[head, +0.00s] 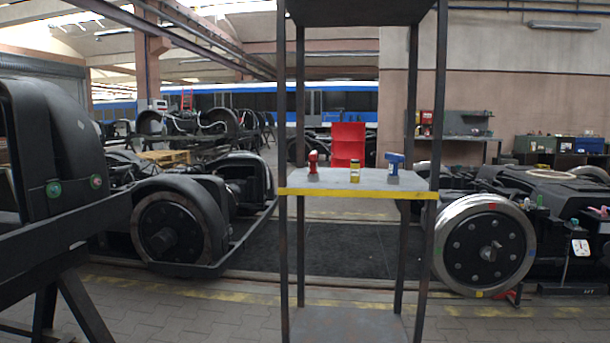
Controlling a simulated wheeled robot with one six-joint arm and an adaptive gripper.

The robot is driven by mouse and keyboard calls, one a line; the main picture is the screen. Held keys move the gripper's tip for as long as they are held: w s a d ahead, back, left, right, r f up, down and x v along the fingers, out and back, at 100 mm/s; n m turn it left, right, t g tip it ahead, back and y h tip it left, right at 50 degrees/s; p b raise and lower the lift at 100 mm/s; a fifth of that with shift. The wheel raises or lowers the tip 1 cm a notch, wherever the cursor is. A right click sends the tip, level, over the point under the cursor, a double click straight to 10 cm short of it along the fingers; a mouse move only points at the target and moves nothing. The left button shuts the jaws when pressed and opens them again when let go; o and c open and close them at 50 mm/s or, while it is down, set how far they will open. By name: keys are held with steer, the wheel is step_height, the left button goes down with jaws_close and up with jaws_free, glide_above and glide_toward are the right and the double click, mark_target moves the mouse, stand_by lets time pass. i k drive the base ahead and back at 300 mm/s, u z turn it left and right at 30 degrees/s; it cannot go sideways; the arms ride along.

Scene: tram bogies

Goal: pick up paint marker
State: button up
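I cannot make out a paint marker for certain in the head view. A metal shelf rack with a yellow front edge (360,193) stands ahead of me. Small coloured items, including a slim green-topped one (573,224), sit on the dark bogie at right, too small to identify. My gripper is not in view.
The rack's dark posts (300,250) flank the shelf, with another board above. A red bin-like thing (348,143) shows at or behind the shelf's back edge. Black bogies with wheels (168,232) stand left, and a large steel wheel (485,246) right. Paved floor (190,310) in front is partly clear.

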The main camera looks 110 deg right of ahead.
mark_target(355, 164)
steer(key=z, duration=4.05)
steer(key=k, duration=0.4)
steer(key=z, duration=0.75)
steer(key=i, duration=1.15)
steer(key=u, duration=0.55)
steer(key=i, duration=0.8)
steer(key=u, duration=0.85)
